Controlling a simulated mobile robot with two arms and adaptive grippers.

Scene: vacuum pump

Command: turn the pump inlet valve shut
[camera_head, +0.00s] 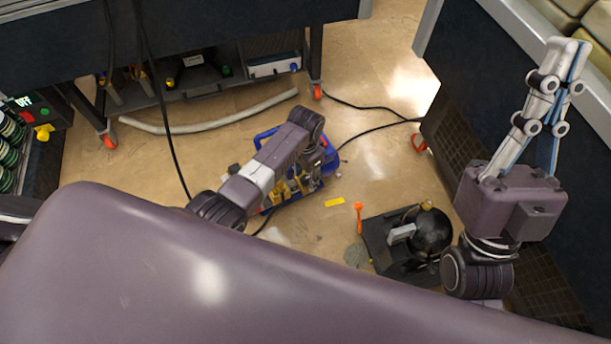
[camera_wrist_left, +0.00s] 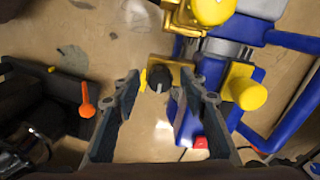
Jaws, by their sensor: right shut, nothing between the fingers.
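The pump (camera_head: 322,180) is a blue unit with yellow fittings on the floor, partly hidden under my left arm in the head view. It also shows in the left wrist view (camera_wrist_left: 226,48). A dark round knob (camera_wrist_left: 158,78) with a pale mark sits on a yellow fitting of the pump. I cannot tell for sure that it is the inlet valve. My left gripper (camera_wrist_left: 160,92) is open, its fingers on either side of the knob, with gaps visible; depth is unclear. My right gripper (camera_head: 569,48) is shut and empty, raised at the right, far from the pump.
A black round-bodied device (camera_head: 432,232) stands right of the pump. An orange-headed piece (camera_head: 359,207) and a yellow strip (camera_head: 334,202) are near it. Black cables and a pale hose (camera_head: 215,122) lie on the floor. Dark benches bound the space behind and at right.

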